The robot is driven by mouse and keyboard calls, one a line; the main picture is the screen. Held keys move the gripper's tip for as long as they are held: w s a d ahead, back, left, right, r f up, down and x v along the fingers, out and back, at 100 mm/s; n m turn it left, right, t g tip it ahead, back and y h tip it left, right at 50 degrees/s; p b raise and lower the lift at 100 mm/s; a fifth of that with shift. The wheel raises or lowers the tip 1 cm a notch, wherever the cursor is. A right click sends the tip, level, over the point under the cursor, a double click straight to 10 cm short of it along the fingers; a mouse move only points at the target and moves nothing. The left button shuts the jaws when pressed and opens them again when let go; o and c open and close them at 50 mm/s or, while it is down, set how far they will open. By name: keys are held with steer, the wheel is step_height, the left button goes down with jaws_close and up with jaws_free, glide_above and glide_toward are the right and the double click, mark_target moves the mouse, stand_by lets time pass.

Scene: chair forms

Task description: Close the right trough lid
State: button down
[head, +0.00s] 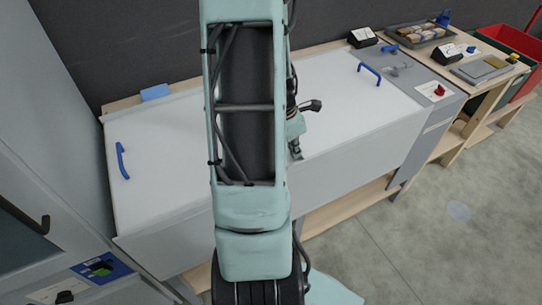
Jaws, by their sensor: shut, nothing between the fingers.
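A long white trough (345,165) stands across the middle of the view. Its right lid (350,105) is a flat white panel with a blue handle (369,74) near its far right end. This lid looks level with the trough's top, with no visible opening. The left lid (160,150) also looks flat and has a blue handle (122,160) at its left end. My gripper (296,154) is shut and empty, near the trough's front top edge, left of the right lid's handle. I cannot tell if it touches the surface. My arm hides the trough's middle.
A red knob (439,90) sits on the grey panel right of the trough. A wooden bench with a tray (420,35) and a red crate (510,50) stand farther right. A grey cabinet (60,130) is on the left. The floor (430,225) at front right is clear.

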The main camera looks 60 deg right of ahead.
mark_target(310, 148)
steer(key=shift+s+d+p, duration=0.1)
steer(key=shift+s+d, duration=0.3)
steer(key=shift+d, duration=0.3)
steer(key=shift+s+d+p, duration=0.15)
steer(key=shift+s+d, duration=0.2)
steer(key=shift+d, duration=0.4)
steer(key=shift+s+d+p, duration=0.1)
steer(key=shift+s+d, duration=0.3)
steer(key=shift+d, duration=0.3)
steer(key=shift+d+r, duration=0.1)
